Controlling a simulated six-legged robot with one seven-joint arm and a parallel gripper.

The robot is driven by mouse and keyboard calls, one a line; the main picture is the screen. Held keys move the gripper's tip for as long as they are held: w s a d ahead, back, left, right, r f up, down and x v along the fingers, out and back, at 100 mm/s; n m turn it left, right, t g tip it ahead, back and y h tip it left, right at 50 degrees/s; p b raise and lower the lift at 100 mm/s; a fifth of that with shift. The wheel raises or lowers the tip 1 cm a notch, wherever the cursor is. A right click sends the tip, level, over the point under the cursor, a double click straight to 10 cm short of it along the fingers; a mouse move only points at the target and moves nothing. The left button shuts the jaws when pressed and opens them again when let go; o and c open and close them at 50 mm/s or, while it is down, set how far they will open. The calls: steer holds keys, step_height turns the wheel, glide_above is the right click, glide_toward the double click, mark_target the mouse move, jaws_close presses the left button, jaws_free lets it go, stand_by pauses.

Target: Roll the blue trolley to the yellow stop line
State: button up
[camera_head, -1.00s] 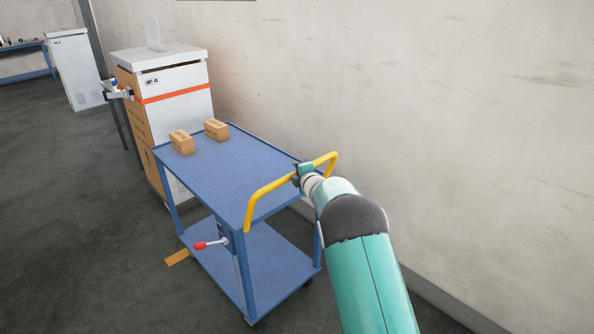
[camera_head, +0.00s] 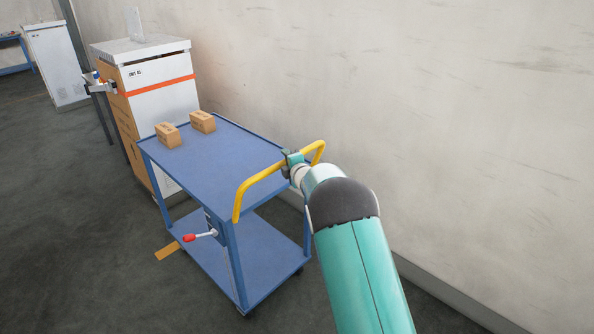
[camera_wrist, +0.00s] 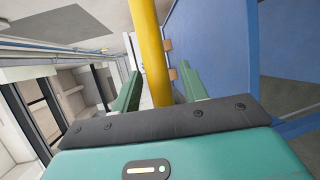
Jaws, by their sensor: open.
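The blue trolley (camera_head: 240,157) stands by the wall, with a yellow push handle (camera_head: 262,176) at its near end. My gripper (camera_head: 291,163) is at the handle, right of its middle. In the wrist view, the handle bar (camera_wrist: 155,60) passes between my two green fingers, which stand apart with gaps beside the bar. A red-knobbed lever (camera_head: 190,237) sticks out from the trolley's left side near a leg. A yellow-orange floor strip (camera_head: 167,252) shows left of the lower shelf; the trolley may hide more of it.
Two cardboard boxes (camera_head: 167,134) (camera_head: 202,121) sit on the trolley's top at its far end. A white cabinet (camera_head: 165,90) with an orange stripe stands just beyond. The wall (camera_head: 440,110) runs along the right. The floor (camera_head: 70,240) on the left is clear.

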steer(key=v, duration=1.1)
steer(key=shift+s+r, duration=0.2)
steer(key=shift+s, duration=0.15)
steer(key=shift+d, duration=0.1)
steer(key=s+d+r+m+g+h, duration=0.2)
steer(key=s+d+r+m+h, duration=0.15)
steer(key=s+r+m, duration=0.35)
steer(key=s+d+r+m+g+h, duration=0.1)
steer(key=s+d+r+m+h, duration=0.1)
steer(key=s+d+r+m, duration=0.55)
steer(key=s+a+f+m+g, duration=0.1)
steer(key=s+m+g, duration=0.2)
steer(key=s, duration=1.3)
steer(key=s+a+f+m+g, duration=0.1)
steer(key=s+m, duration=0.4)
steer(key=s, duration=1.1)
steer(key=a+g, duration=0.1)
steer(key=g, duration=0.1)
steer(key=shift+s+a+f+g, duration=0.2)
steer(key=shift+f+g, duration=0.1)
steer(key=shift+f, duration=0.05)
steer(key=shift+c, duration=0.2)
